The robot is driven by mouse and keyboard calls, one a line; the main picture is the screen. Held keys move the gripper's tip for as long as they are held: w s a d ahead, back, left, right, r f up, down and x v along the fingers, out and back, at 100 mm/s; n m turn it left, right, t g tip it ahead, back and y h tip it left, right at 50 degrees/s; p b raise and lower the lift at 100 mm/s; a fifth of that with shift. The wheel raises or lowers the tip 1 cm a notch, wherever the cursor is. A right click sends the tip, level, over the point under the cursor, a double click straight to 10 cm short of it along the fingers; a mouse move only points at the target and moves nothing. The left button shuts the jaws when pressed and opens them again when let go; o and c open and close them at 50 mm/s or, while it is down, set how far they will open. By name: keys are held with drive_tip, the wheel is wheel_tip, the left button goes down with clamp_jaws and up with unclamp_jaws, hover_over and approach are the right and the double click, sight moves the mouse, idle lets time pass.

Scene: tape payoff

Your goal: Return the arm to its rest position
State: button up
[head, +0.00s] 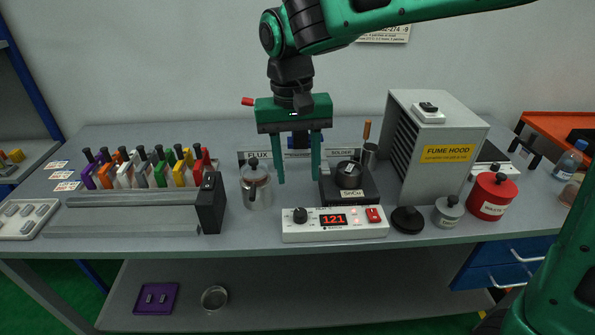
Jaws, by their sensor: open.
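My gripper (298,158) is green and hangs pointing down above the workbench (120,135). Its two fingers are apart, with nothing seen between them except things standing behind. The fingertips are above the bench, in the picture between the metal flux can (256,186) on the left and the black solder pot (350,187) on the right. Whether the right finger touches the pot's body cannot be told. My green arm reaches in from the upper right.
A white controller (334,224) reading 121 stands in front. A rack of coloured tools (150,170) is at left. The grey fume hood (440,150), black lid (407,219), small grey jar (448,210) and red waste can (492,196) are at right. Space above the rack is free.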

drive_tip(key=s+d+m, duration=0.3)
drive_tip(key=d, duration=1.8)
drive_tip(key=s+d+f+m, duration=0.1)
drive_tip(key=s+d+f, duration=0.2)
drive_tip(key=s+d, duration=0.4)
drive_tip(key=s+d+f+m, duration=0.2)
drive_tip(key=s+d+f, duration=0.1)
drive_tip(key=s+d, duration=0.5)
drive_tip(key=s, duration=0.3)
drive_tip(key=shift+f+y, duration=0.15)
drive_tip(key=shift+y, duration=0.25)
drive_tip(key=shift+w+f, duration=0.25)
drive_tip(key=shift+w, duration=0.4)
